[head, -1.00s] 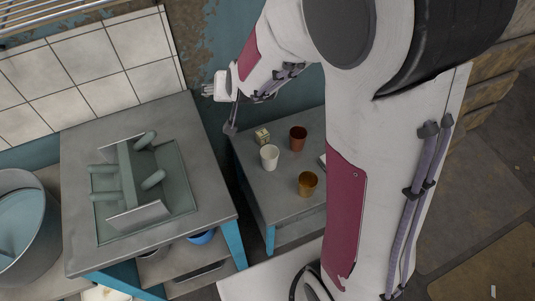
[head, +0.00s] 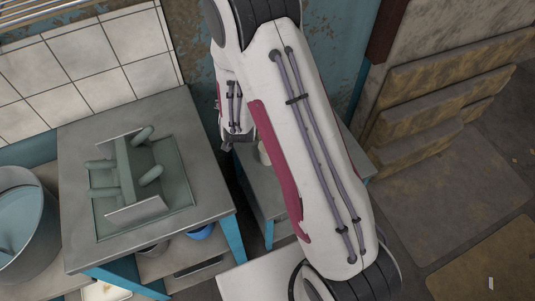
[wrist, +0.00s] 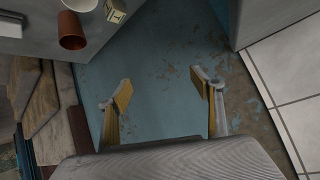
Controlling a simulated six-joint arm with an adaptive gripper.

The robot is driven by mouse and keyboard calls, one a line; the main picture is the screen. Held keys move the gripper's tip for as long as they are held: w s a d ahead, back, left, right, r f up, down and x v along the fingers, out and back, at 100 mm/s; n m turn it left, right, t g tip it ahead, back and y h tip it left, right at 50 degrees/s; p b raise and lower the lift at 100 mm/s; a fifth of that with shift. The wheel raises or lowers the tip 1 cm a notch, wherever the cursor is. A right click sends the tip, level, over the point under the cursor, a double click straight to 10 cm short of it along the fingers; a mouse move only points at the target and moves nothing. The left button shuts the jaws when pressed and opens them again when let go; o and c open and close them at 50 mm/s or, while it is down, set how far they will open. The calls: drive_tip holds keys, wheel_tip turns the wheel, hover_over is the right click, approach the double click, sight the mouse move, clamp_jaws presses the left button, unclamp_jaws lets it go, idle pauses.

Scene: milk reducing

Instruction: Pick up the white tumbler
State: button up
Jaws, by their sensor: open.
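The white tumbler (wrist: 80,4) is cut off by the top edge of the wrist view, at the upper left. In the head view only a sliver of the white tumbler (head: 264,154) shows beside my arm, on the low grey table (head: 262,190). My gripper (wrist: 162,92) is open with nothing between its fingers. In the wrist view it is apart from the tumbler, with the blue wall behind its fingers.
A red-brown cup (wrist: 72,31) and a small patterned box (wrist: 115,11) stand close to the tumbler. A taller table (head: 75,220) with a green rack (head: 130,170) stands left of the low table. My arm hides much of the low table.

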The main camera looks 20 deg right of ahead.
drive_tip(key=s+d+f+h, duration=0.1)
drive_tip(key=d+f+h, duration=0.15)
drive_tip(key=f, duration=0.55)
drive_tip(key=t+h, duration=0.1)
drive_tip(key=h, duration=0.1)
hover_over(267, 162)
drive_tip(key=s, duration=0.1)
wheel_tip(267, 162, down, 8)
drive_tip(key=shift+a+r, duration=0.15)
drive_tip(key=shift+a, duration=0.3)
drive_tip(key=shift+f+t, duration=0.3)
drive_tip(key=shift+f, duration=1.45)
drive_tip(key=shift+f, duration=0.15)
drive_tip(key=f, duration=0.1)
drive_tip(key=w+f, duration=0.1)
drive_tip(key=d+f, duration=0.1)
drive_tip(key=f, duration=0.1)
drive_tip(key=shift+w, duration=0.2)
drive_tip(key=shift+w+d+f, duration=0.2)
drive_tip(key=shift+w, duration=0.25)
